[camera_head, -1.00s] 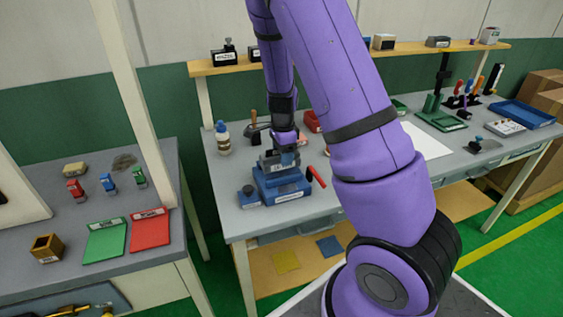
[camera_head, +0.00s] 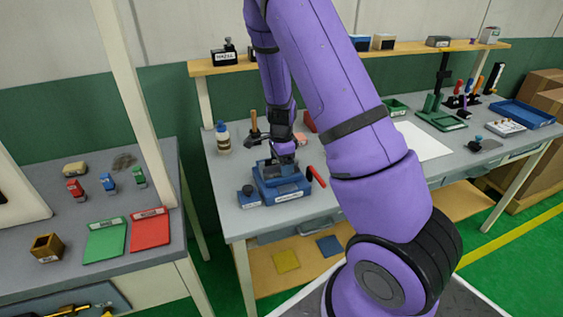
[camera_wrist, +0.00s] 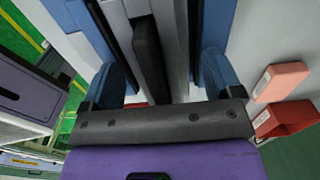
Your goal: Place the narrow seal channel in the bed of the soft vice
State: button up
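The blue soft vice (camera_head: 283,195) stands near the front left of the middle bench. My gripper (camera_head: 286,165) is directly over it. In the wrist view my gripper (camera_wrist: 168,76) is open, its two blue fingers spread wide. Between them, not touching either finger, is a narrow black strip (camera_wrist: 149,58), which looks like the seal channel. It lies lengthwise between the pale grey vice parts (camera_wrist: 176,45). Whether it rests fully on the bed cannot be told. The strip's near end is hidden behind my gripper body, and the head view does not show it clearly.
A small blue block (camera_head: 248,195) is left of the vice and a red-handled tool (camera_head: 317,176) right of it. A white bottle (camera_head: 223,138) and a hammer-like tool (camera_head: 254,128) stand behind. Salmon and red blocks (camera_wrist: 281,80) show at right in the wrist view.

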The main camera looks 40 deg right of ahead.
jog(key=s+a+r+n+t+y, duration=0.1)
jog(key=s+a+r+n, duration=0.15)
jog(key=r, duration=0.75)
jog(key=s+a+r+n, duration=0.2)
jog(key=r+n, duration=0.1)
jog(key=r, duration=0.8)
jog(key=s+a+r+n+t, duration=0.1)
jog(key=s+a+r+n, duration=0.2)
jog(key=s, duration=0.4)
jog(key=s+a+r+n+t, duration=0.1)
jog(key=s+a+r+n, duration=0.1)
jog(key=s+r+n, duration=0.4)
jog(key=s+a+r+n+t+h, duration=0.1)
jog(key=s+a+r+n+t, duration=0.1)
jog(key=s+r+n, duration=0.3)
jog(key=s+a+n, duration=0.1)
jog(key=s, duration=0.3)
jog(key=shift+a+n, duration=0.3)
jog(key=shift+n, duration=0.05)
